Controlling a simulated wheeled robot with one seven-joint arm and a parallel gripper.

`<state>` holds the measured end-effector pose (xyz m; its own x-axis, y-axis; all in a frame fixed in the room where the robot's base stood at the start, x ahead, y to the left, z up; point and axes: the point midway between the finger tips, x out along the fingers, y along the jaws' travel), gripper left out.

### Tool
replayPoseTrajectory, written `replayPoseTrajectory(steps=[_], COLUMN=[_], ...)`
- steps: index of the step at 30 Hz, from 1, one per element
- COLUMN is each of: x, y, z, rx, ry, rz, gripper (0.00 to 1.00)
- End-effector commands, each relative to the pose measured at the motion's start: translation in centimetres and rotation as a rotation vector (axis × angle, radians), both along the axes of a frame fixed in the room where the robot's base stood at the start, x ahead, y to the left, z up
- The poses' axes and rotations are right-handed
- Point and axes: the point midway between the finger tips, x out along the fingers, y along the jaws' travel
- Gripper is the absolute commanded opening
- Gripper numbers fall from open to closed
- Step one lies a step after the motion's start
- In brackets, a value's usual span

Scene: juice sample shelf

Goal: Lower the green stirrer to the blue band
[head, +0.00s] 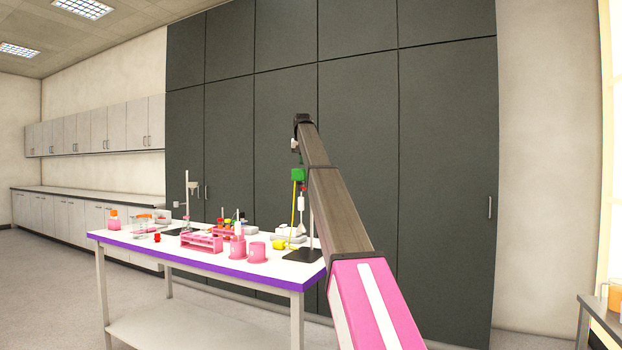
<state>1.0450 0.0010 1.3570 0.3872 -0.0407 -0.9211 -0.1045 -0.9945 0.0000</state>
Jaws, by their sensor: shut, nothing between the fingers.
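No blue band can be made out in this view. My gripper (296,153), small and dark at the end of my arm, points down just above the green stirrer. It is shut with nothing in it. Whether it touches the stirrer cannot be told.
The white table (125,238) with a purple edge holds a pink rack (202,243), pink mugs (257,252), a yellow cup (279,244) and a second stand (187,200). Dark cabinets (350,110) stand behind.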

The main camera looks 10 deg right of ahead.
Motion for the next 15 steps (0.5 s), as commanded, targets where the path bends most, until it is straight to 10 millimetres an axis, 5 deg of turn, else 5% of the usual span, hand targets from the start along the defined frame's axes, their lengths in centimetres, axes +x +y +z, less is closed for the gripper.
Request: replayPoseTrajectory(steps=[15], x=[0.0], y=[0.0], z=[-1.6], rx=[0.0], ry=[0.0], rz=[0.0], gripper=[0.0])
